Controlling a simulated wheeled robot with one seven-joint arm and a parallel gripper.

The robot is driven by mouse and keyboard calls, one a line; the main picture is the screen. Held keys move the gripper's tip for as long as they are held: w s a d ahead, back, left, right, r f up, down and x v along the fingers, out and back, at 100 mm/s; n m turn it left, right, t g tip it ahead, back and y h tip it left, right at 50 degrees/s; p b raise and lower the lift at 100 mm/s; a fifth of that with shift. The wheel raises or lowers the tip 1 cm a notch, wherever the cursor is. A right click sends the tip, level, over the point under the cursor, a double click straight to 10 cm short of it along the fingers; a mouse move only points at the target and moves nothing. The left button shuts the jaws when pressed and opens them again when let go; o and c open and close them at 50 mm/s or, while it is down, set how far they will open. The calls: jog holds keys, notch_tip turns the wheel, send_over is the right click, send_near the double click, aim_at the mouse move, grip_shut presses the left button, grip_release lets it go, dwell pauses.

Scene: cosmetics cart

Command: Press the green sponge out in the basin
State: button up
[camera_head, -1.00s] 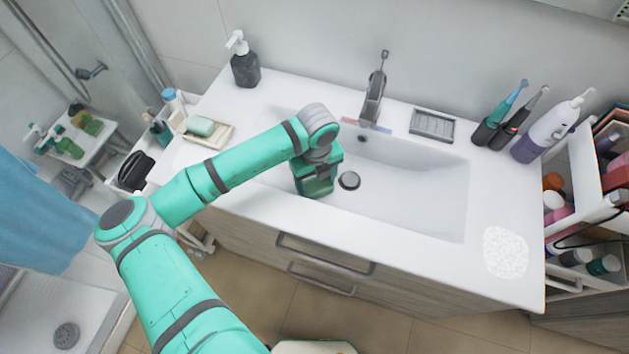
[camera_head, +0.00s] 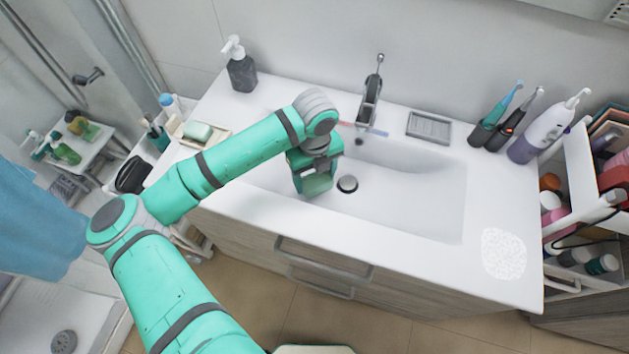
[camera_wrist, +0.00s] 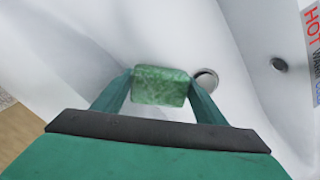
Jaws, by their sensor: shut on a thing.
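The green sponge (camera_wrist: 160,86) shows in the wrist view as a speckled green block. My gripper (camera_wrist: 160,90) is shut on it, with one finger at each side. The white basin (camera_head: 410,190) lies below and around the sponge. In the head view my gripper (camera_head: 314,182) is inside the left part of the basin, left of the round drain (camera_head: 347,184). The drain also shows in the wrist view (camera_wrist: 206,80), just right of the sponge. In the head view the sponge is hidden by my gripper. I cannot tell whether the sponge touches the basin floor.
The tap (camera_head: 371,95) stands behind the basin. A soap dispenser (camera_head: 239,66) and a tray with soap (camera_head: 197,131) are at the left. A grey soap dish (camera_head: 429,127), toothbrushes (camera_head: 497,115) and a white mat (camera_head: 503,253) are at the right. The basin's right half is clear.

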jog(key=shift+w+r, duration=0.1)
jog(key=shift+r, duration=1.4)
jog(key=shift+a+r, duration=0.1)
jog(key=shift+r, duration=0.6)
jog(key=shift+d+r, duration=0.2)
jog(key=shift+r, duration=0.85)
jog(key=shift+a+r, duration=0.1)
jog(key=shift+r, duration=1.8)
